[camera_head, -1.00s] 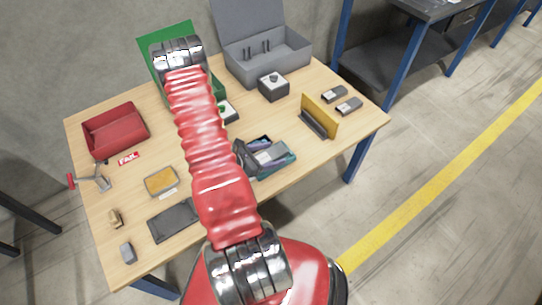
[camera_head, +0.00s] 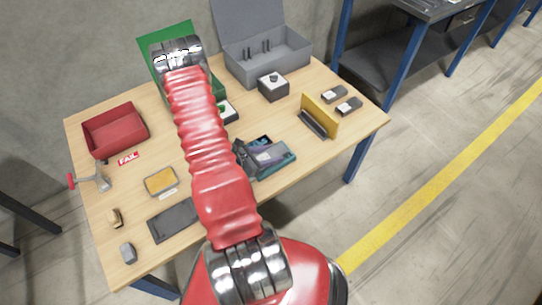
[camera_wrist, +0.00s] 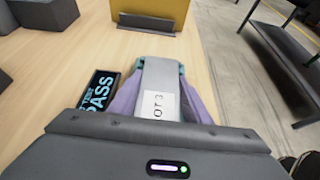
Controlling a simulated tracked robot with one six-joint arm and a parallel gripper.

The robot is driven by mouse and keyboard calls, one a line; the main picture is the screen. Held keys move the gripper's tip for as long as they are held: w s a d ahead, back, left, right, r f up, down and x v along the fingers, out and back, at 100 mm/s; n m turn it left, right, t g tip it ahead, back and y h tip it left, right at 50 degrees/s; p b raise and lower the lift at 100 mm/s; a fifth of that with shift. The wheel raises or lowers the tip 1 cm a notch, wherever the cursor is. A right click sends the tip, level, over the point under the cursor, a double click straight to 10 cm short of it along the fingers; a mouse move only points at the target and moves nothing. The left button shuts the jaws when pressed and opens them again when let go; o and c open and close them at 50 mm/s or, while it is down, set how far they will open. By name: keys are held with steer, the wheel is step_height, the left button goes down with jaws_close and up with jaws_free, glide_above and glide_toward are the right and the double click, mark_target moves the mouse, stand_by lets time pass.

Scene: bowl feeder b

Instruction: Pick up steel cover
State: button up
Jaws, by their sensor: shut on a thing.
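The cover's near end is hidden by my grey gripper body.
A black TEST PASS display (camera_wrist: 98,92) lies close left of my gripper. A yellow upright plate (camera_head: 321,112) stands beyond, with small grey blocks (camera_head: 348,106) to its right. A red bin (camera_head: 115,131) is at the left. The wooden table (camera_head: 290,97) is clear between the display and plate.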

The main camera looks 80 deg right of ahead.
mark_target(271, 154)
steer(key=c, duration=0.5)
steer(key=shift+r, duration=5)
